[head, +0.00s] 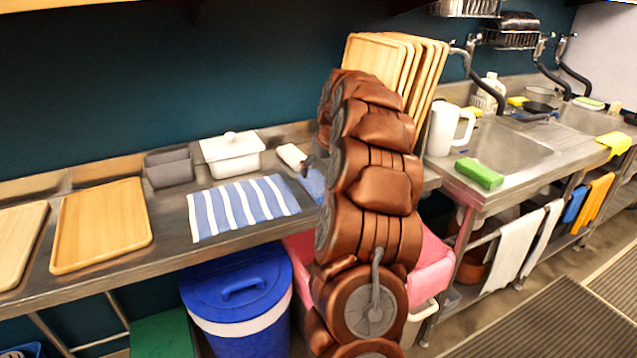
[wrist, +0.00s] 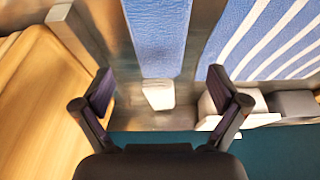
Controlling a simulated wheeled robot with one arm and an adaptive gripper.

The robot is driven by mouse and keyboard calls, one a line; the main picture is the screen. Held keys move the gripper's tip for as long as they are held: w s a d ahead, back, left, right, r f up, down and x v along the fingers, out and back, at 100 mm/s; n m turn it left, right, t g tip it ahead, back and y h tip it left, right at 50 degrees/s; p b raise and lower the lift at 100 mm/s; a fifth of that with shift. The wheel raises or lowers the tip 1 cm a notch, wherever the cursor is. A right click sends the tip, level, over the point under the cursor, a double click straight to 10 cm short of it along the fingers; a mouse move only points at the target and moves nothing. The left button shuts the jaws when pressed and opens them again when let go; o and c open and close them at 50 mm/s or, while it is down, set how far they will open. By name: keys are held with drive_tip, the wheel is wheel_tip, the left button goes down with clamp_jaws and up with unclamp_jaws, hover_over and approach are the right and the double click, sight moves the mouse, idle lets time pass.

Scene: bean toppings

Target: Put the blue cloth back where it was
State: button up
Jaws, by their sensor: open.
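A plain blue cloth (wrist: 157,38) lies flat on the steel counter at the top middle of the wrist view. In the head view only a small part of this blue cloth (head: 311,185) shows left of my arm; the arm hides the rest. A blue-and-white striped cloth (head: 243,207) lies flat to its left, and also shows in the wrist view (wrist: 262,38). My gripper (wrist: 161,92) is open, with no cloth between its fingers, above the counter near the blue cloth's end. In the head view my arm mostly hides the gripper.
A small white object (wrist: 158,95) lies between the fingertips in the picture. A white lidded container (head: 232,155) and grey bin (head: 169,168) stand at the back. Upright wooden boards (head: 395,62) stand close behind my arm. A blue bucket (head: 240,295) is below the counter.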

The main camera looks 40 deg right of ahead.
drive_tip(key=shift+b+v, duration=0.35)
drive_tip(key=shift+v, duration=2.25)
drive_tip(key=s+a+n+g+y, duration=0.1)
drive_tip(key=s+a, duration=0.2)
drive_tip(key=a, duration=0.7)
drive_tip(key=s+a+n+g+y, duration=0.1)
drive_tip(key=s+a, duration=0.2)
drive_tip(key=a, duration=0.8)
drive_tip(key=s+a+n+g, duration=0.1)
drive_tip(key=s+a, duration=0.2)
drive_tip(key=a, duration=0.7)
drive_tip(key=s+a+f+g, duration=0.1)
drive_tip(key=s+a+f, duration=0.2)
drive_tip(key=s, duration=0.5)
drive_tip(key=s+a+f+g, duration=0.1)
drive_tip(key=s+a, duration=0.3)
drive_tip(key=s, duration=0.4)
drive_tip(key=s+a+f+g, duration=0.1)
drive_tip(key=s+a+f, duration=0.3)
drive_tip(key=s, duration=0.5)
drive_tip(key=shift+a+f+n, duration=0.2)
drive_tip(key=shift+f+n, duration=0.15)
drive_tip(key=shift+n, duration=0.05)
drive_tip(key=shift+s, duration=0.15)
wheel_tip(320, 180, up, 6)
drive_tip(key=p, duration=0.6)
